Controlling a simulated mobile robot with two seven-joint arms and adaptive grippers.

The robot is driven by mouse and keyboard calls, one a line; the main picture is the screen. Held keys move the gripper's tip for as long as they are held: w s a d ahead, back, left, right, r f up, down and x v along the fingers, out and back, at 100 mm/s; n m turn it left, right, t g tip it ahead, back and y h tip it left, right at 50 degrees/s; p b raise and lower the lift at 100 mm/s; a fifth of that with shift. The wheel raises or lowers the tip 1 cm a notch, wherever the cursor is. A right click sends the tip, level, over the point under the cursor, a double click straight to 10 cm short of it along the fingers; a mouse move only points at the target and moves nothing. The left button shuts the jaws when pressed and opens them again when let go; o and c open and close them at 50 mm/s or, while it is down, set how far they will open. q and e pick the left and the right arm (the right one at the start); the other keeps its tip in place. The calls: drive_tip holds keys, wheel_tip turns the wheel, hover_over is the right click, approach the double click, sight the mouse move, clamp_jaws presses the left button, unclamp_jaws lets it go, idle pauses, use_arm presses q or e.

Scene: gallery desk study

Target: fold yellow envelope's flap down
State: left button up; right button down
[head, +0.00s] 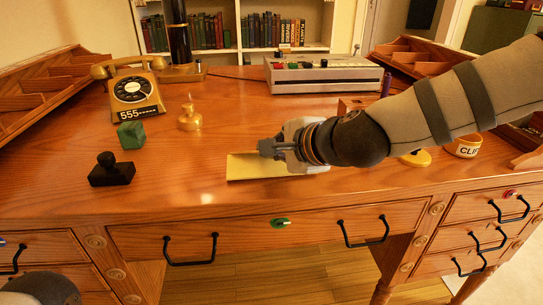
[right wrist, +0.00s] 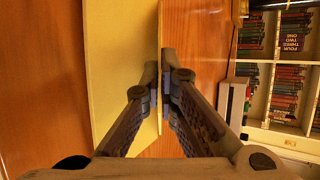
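The yellow envelope (head: 243,169) lies on the desk near its front edge, partly hidden by my right gripper and arm. In the right wrist view the envelope (right wrist: 112,60) fills the middle, pale yellow. My right gripper (head: 266,148) is over the envelope's far side. In the wrist view its two fingers (right wrist: 160,68) are close together, with a narrow strip of the yellow flap (right wrist: 158,112) between them. The flap's full outline is hidden. Only a grey part of my left arm shows at the lower left of the head view; the left gripper is out of view.
A telephone (head: 133,90), green cube (head: 131,135), dark stamp (head: 111,169) and brass piece (head: 190,117) stand to the left. A grey machine (head: 322,74) is behind. A yellow round object (head: 416,158) and a cup (head: 467,146) are right.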

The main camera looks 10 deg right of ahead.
drive_tip(key=c, duration=1.8)
unclamp_jaws()
drive_tip(key=shift+c, duration=0.2)
drive_tip(key=shift+s, duration=0.1)
drive_tip(key=v, duration=0.8)
drive_tip(key=shift+r, duration=0.1)
